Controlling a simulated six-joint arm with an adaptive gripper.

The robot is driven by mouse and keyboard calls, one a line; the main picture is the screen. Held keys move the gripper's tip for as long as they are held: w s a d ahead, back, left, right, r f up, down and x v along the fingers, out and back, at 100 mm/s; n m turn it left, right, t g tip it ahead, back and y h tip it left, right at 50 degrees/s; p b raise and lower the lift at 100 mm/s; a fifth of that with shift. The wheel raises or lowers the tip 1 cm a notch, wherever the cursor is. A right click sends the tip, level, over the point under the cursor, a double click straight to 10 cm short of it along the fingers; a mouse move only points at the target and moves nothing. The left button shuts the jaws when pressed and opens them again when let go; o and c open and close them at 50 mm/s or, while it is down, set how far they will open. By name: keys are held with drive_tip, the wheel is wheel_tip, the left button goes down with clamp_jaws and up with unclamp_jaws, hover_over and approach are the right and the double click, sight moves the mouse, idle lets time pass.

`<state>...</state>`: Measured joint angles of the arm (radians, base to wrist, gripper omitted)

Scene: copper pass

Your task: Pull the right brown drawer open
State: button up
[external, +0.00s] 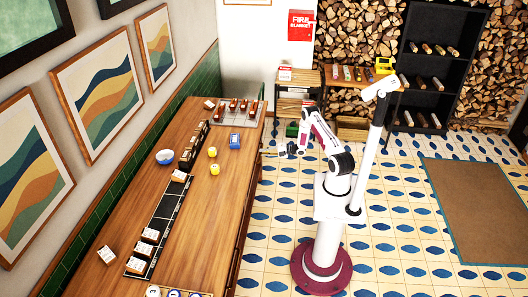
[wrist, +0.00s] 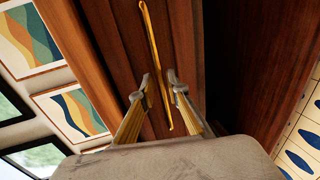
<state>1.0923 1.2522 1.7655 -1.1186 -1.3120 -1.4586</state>
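A brown wooden front (wrist: 105,45) with a long thin brass handle (wrist: 152,50) fills the middle of the wrist view. I take it for the drawer. My gripper (wrist: 160,84) is open, with one fingertip on each side of the handle. I cannot tell whether either finger touches it. In the external view my gripper (external: 288,149) is small and dark, beside the right side of the long wooden counter (external: 225,195). The drawer fronts on that side are mostly hidden by the steep angle there.
A low shelf (external: 298,100) stands behind my arm. Tiled floor (external: 270,220) is clear between counter and my base.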

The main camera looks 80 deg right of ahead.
drive_tip(key=shift+x, duration=1.1)
clamp_jaws()
drive_tip(key=shift+s, duration=0.1)
drive_tip(key=f+v, duration=0.3)
drive_tip(key=v, duration=1.3)
drive_tip(key=s+f+v, duration=0.1)
drive_tip(key=f+v, duration=0.3)
drive_tip(key=v, duration=1.3)
drive_tip(key=shift+s, duration=0.45)
drive_tip(key=shift+r, duration=0.1)
unclamp_jaws()
